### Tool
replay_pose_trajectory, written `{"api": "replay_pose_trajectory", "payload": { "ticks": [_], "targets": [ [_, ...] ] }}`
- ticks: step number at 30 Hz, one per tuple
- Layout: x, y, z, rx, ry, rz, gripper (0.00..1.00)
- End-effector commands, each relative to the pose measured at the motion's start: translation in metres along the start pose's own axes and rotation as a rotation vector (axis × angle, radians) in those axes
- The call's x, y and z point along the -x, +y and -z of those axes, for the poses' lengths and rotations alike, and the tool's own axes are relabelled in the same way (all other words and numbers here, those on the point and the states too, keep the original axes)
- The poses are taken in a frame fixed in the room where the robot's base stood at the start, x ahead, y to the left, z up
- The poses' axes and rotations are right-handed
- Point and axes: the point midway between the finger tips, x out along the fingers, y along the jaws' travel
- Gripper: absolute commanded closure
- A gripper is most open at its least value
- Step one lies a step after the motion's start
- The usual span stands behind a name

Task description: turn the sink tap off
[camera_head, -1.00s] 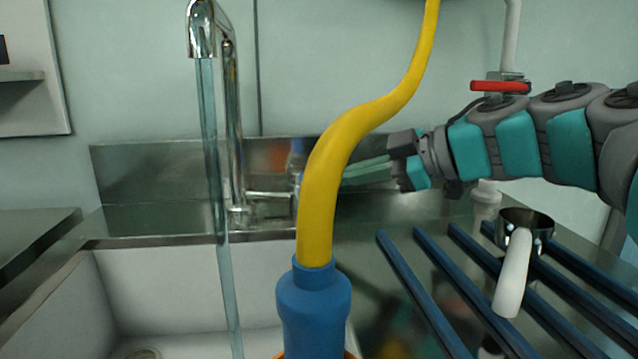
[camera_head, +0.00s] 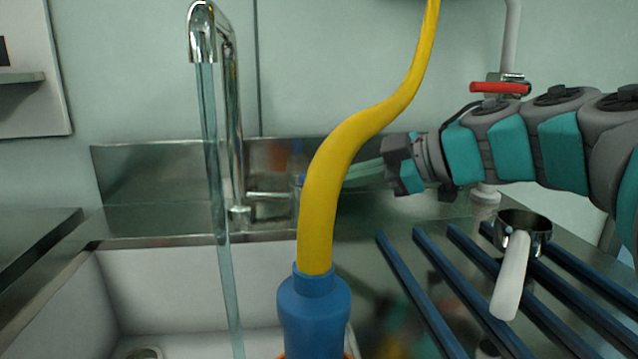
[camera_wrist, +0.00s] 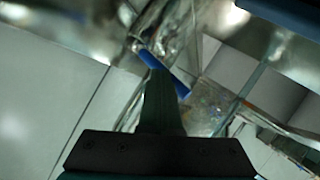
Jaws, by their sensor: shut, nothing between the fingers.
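The chrome sink tap (camera_head: 233,120) rises at the left in the head view, and a stream of water (camera_head: 213,160) runs from its spout into the sink (camera_head: 170,285). A small blue part (camera_head: 300,181) shows at the right end of the tap's side fitting, partly behind the yellow hose. In the wrist view it appears as a blue lever (camera_wrist: 176,82). My gripper (camera_head: 350,178) reaches in from the right with its fingers shut and empty; the hose hides its tips. In the wrist view the fingers (camera_wrist: 158,80) overlap the lever; contact is unclear.
A yellow hose (camera_head: 330,190) on a blue fitting (camera_head: 314,305) stands in front of the tap and fingers. A red-handled valve (camera_head: 500,88) is on a pipe above my arm. Blue bars (camera_head: 425,295) and a metal cup with a white handle (camera_head: 512,275) are at right.

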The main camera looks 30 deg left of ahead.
Motion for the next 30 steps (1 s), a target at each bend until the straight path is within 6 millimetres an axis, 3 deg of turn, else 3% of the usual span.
{"api": "replay_pose_trajectory", "payload": {
  "ticks": [30],
  "targets": [
    [-0.0071,-0.0050,0.0056,0.002,0.000,0.001,1.00]
  ]
}}
